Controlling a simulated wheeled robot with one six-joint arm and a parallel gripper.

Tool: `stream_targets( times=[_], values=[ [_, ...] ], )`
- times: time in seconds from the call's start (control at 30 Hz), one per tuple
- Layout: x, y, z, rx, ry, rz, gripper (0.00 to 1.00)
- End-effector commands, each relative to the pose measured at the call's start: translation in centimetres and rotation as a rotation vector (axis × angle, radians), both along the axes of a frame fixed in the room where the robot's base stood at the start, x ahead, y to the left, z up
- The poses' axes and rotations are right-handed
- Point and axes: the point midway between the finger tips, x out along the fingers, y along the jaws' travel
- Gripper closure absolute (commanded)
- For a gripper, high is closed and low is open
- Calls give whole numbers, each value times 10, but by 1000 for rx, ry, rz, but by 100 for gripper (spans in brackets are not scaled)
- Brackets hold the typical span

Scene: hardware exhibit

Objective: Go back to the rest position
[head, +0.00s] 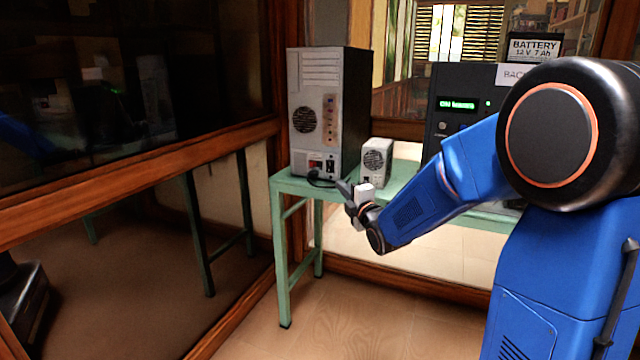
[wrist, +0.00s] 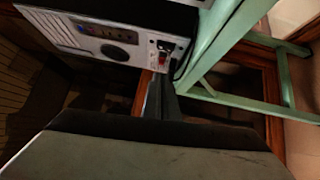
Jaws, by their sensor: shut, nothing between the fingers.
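My gripper (head: 347,189) is at the end of my blue arm, just in front of the near edge of the green table. Its fingers are shut and empty. In the wrist view my gripper (wrist: 160,98) points toward the back of the computer tower, with its fingers together near the tower's lower corner. The computer tower (head: 312,115) stands on the left end of the table, its rear panel with fan grille and ports facing me. A black cable is at its lower rear. The tower also shows in the wrist view (wrist: 95,38).
The green table (head: 284,186) also bears a small grey power supply box (head: 375,160) and a black backup unit (head: 458,100) with a battery (head: 533,47) on top. A wood-framed glass panel (head: 130,120) runs along the left.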

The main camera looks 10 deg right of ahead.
Motion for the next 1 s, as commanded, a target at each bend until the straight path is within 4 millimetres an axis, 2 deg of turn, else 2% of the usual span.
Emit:
stream_targets(
  times=[0.17, 0.47, 0.77, 1.0],
  values=[
    [-23, -7, 2, 112, 109, -34, 100],
    [-101, -25, -13, 443, 404, -178, 100],
    [-204, -35, -38, 786, 659, -385, 100],
    [-301, -36, -63, 1052, 836, -598, 100]
  ],
)
